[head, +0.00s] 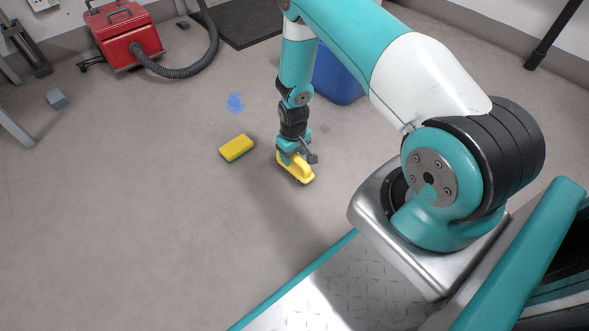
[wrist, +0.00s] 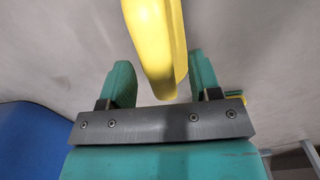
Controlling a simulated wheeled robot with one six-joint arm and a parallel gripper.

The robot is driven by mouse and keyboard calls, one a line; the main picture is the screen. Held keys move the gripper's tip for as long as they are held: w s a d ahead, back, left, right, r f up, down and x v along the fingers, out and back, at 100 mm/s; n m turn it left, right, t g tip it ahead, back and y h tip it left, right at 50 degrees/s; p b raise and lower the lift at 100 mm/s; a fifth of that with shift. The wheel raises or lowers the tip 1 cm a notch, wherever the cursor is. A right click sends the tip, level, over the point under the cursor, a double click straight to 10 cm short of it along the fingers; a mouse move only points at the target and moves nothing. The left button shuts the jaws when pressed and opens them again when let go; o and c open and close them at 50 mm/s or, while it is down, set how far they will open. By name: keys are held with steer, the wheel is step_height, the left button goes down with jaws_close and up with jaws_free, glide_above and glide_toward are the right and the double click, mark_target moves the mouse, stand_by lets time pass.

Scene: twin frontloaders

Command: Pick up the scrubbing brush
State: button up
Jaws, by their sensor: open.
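The scrubbing brush (head: 299,171) is yellow and rests on the grey floor below my gripper (head: 292,155) in the head view. In the wrist view its yellow handle (wrist: 158,40) runs down between the two teal fingers of my gripper (wrist: 160,66). The fingers stand apart, with a visible gap on each side of the handle near their bases. My gripper is open around the brush. The fingertips are partly hidden in the head view, so I cannot tell whether they touch it.
A yellow and green sponge (head: 236,148) lies just left of the brush. A blue bin (head: 338,78) stands behind my arm. A red vacuum (head: 126,40) with a black hose is at the back left. The left floor is mostly clear.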

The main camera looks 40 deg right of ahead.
steer(key=shift+f, duration=0.7)
steer(key=shift+r, duration=0.15)
jaws_close()
step_height(320, 180, up, 20)
steer(key=p, duration=1.1)
